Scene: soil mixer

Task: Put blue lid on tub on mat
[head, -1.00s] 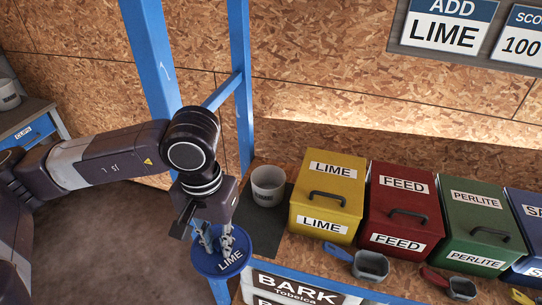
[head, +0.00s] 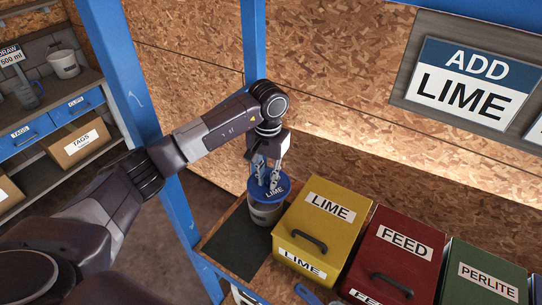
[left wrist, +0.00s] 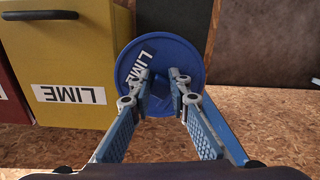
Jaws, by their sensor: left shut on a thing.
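The blue lid (head: 281,186), marked LIME, is held by my left gripper (head: 267,186), which is shut on its top. In the left wrist view the lid (left wrist: 188,60) lies face-on to the camera, with my fingertips (left wrist: 160,84) near its middle. The light grey tub (head: 264,214) stands upright directly below the lid, at the back of the dark mat (head: 238,246). The lid covers the tub's opening and looks about level. I cannot tell whether it touches the rim. In the left wrist view the lid hides the tub. My right gripper is not in view.
A yellow LIME bin (head: 318,222) stands close to the right of the tub. A red FEED bin (head: 398,250) and a green PERLITE bin (head: 482,275) follow. A blue post (head: 253,45) rises behind the tub. The front of the mat is clear.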

